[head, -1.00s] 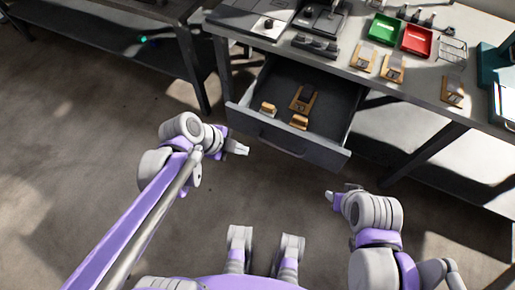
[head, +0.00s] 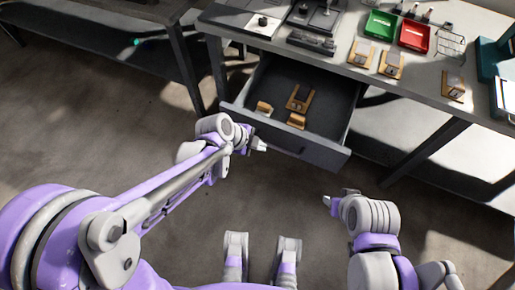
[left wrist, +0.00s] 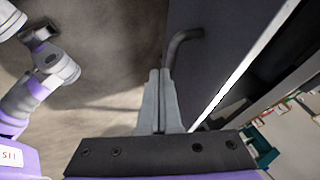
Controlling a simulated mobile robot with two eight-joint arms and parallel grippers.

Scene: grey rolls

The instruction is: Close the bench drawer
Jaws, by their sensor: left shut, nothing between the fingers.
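The bench drawer (head: 335,155) is pulled out from under the grey bench (head: 408,97). Several tan and brown pieces (head: 299,98) lie inside it. My left gripper (head: 262,145) is shut and empty, close in front of the drawer front, towards its left part. In the left wrist view its closed fingertips (left wrist: 160,72) point towards the dark bent handle (left wrist: 183,40) on the drawer front (left wrist: 222,50). Whether they touch it I cannot tell. My right gripper (head: 329,200) is apart from the drawer, below its right part in the head view; its jaw opening is unclear.
On the bench top are a green tray (head: 380,24), a red tray (head: 414,36), a wire rack (head: 450,44) and several small tan-based pieces. A bench leg (head: 425,150) stands right of the drawer. The floor (head: 285,205) in front is clear.

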